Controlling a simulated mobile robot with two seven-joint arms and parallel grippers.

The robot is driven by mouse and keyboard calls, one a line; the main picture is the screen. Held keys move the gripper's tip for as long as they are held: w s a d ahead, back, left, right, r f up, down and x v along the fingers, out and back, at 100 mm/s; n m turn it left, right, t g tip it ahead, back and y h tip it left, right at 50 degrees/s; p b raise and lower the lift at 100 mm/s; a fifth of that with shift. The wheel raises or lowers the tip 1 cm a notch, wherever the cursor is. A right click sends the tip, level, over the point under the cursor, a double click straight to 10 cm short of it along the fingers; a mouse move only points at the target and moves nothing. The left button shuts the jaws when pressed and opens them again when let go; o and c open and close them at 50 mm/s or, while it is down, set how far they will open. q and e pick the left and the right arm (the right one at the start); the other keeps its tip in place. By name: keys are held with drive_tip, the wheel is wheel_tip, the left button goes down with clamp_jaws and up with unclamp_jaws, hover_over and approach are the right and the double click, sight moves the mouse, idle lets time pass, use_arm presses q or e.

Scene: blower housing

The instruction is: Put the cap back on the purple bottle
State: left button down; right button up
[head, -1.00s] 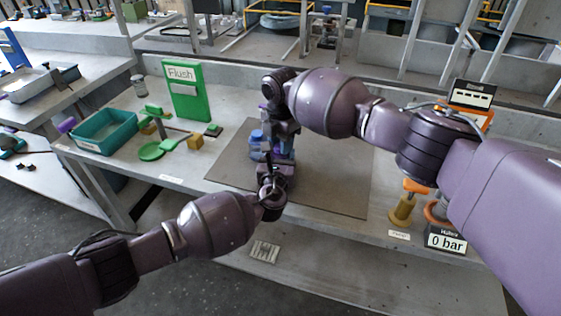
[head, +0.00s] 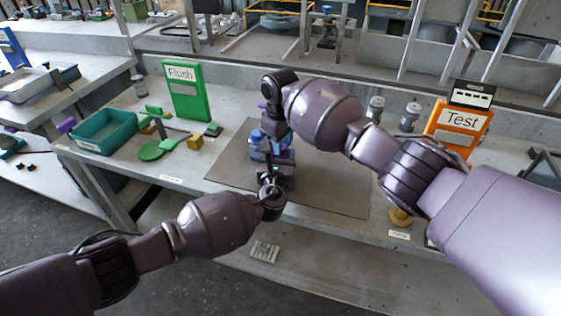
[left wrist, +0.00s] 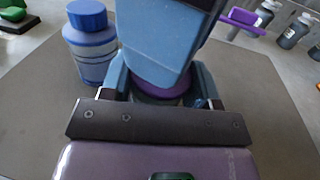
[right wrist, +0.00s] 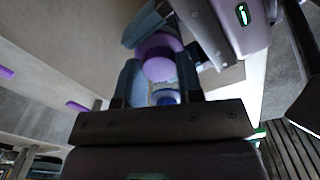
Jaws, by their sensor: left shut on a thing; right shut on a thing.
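The purple bottle stands between the fingers of my left gripper (left wrist: 160,88), which is shut on it; its body is mostly hidden in the left wrist view. A purple cap (right wrist: 158,69) is between the fingers of my right gripper (right wrist: 160,85), which is shut on it. The right gripper comes down from above, so the cap is at the bottle's top. Purple also shows under the right fingers in the left wrist view (left wrist: 174,92). I cannot tell whether the cap is seated. In the head view my arms mostly hide the bottle and cap.
A blue-capped bottle (left wrist: 90,42) stands close to the left of the held bottle on the grey mat (head: 325,187). A teal bin (head: 103,132), green Flush sign (head: 187,91) and orange Test sign (head: 458,128) stand on the bench. The mat's right side is clear.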

drive_tip(key=m, duration=0.3)
drive_tip(key=shift+m, duration=0.3)
drive_tip(key=o, duration=1.1)
wheel_tip(320, 180, up, 12)
use_arm(q)
drive_tip(key=shift+c, duration=1.4)
unclamp_jaws()
drive_tip(key=shift+s, duration=0.1)
use_arm(e)
drive_tip(key=shift+r, duration=0.1)
